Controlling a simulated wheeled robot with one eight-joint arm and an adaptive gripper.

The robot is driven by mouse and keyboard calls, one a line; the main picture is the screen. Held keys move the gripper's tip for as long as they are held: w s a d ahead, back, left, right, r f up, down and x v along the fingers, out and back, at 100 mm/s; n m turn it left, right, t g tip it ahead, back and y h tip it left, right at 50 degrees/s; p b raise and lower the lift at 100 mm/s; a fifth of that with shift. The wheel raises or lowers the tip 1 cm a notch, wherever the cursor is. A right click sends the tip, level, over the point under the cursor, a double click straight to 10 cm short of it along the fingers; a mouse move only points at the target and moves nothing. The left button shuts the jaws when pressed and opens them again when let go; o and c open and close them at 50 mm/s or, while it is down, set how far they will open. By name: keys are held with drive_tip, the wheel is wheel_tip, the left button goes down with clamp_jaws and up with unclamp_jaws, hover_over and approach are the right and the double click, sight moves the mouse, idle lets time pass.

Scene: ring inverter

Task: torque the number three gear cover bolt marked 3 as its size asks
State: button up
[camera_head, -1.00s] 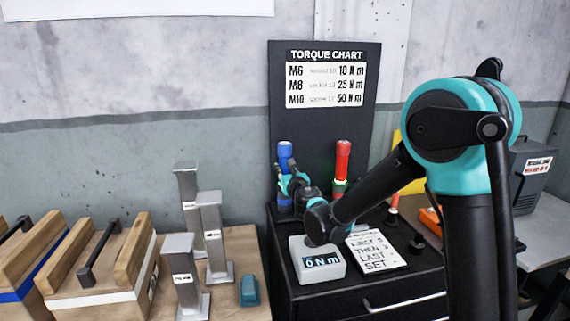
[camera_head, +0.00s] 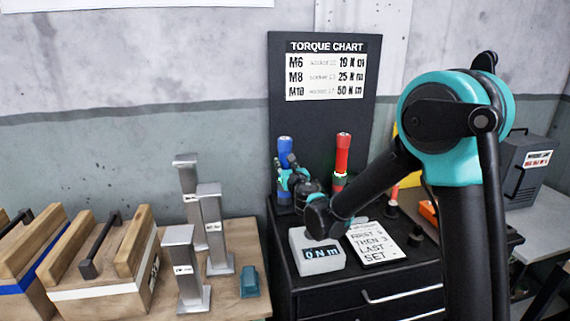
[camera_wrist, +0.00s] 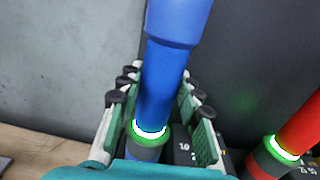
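A blue upright tool (camera_head: 285,150) with a lit green ring stands on the black cabinet below the torque chart. In the wrist view the blue tool (camera_wrist: 168,75) rises between the fingers of my gripper (camera_wrist: 160,115). The fingers stand on both sides of it, with a visible gap on the right, so my gripper looks open around it. In the head view my gripper (camera_head: 292,180) is at the blue tool, partly hiding it. A torque chart (camera_head: 326,72) lists M6 10, M8 25 and M10 50 N m. No bolt marked 3 is visible.
A red tool (camera_head: 342,155) with a green ring stands to the right. A grey display box (camera_head: 316,258) reads 0 Nm, beside a card (camera_head: 376,242) reading first, then 3, last, set. Grey metal posts (camera_head: 213,230) and wooden crates (camera_head: 105,255) are on the left table.

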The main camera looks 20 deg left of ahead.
drive_tip(key=o, duration=0.5)
drive_tip(key=shift+c, duration=0.2)
drive_tip(key=shift+s, duration=0.1)
drive_tip(key=v, duration=1.2)
drive_tip(key=shift+d, duration=0.15)
